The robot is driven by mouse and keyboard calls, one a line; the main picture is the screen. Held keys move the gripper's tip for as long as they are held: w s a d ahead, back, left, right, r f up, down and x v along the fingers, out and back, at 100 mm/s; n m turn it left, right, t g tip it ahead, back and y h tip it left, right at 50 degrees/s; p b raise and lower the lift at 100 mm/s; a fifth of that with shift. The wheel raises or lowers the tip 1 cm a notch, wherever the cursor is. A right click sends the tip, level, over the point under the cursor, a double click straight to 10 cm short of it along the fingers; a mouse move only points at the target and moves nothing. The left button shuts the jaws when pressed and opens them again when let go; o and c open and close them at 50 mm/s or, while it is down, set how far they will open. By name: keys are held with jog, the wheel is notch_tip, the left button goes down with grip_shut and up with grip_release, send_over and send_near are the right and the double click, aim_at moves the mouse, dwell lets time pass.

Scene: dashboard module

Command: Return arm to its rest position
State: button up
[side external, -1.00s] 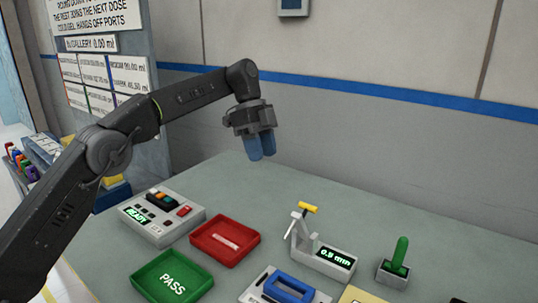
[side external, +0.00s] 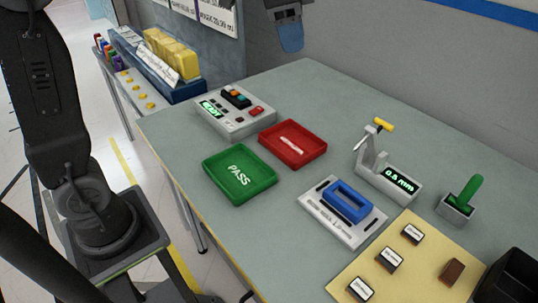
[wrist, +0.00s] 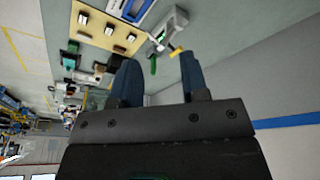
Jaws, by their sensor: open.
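My gripper (side external: 291,40) shows at the top edge of the side view, with its blue fingers pointing down, high over the back of the table (side external: 300,85). Most of my gripper and forearm lie outside that view. In the wrist view my gripper (wrist: 157,78) has its two blue fingers apart with nothing between them. My upper arm and base stand at the left of the side view, beside the table.
The table carries a control box (side external: 236,113), a red tray (side external: 309,155), a green PASS tray (side external: 226,180), a blue frame on a white plate (side external: 318,220), a gauge (side external: 393,182), a green-handled stand (side external: 455,210) and a tan mat (side external: 376,247). A shelf stands behind left.

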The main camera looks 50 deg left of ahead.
jog(key=s+a+f+n+t+y, duration=0.1)
jog(key=s+f+n, duration=0.3)
jog(key=s, duration=0.6)
jog(key=s+a+f+n+t+y, duration=0.1)
jog(key=s+a+f+n+t, duration=0.1)
jog(key=s+f+n, duration=0.2)
jog(key=s+f, duration=0.3)
jog(key=s, duration=0.3)
jog(key=shift+s+n+t+y, duration=0.3)
jog(key=shift+n, duration=0.1)
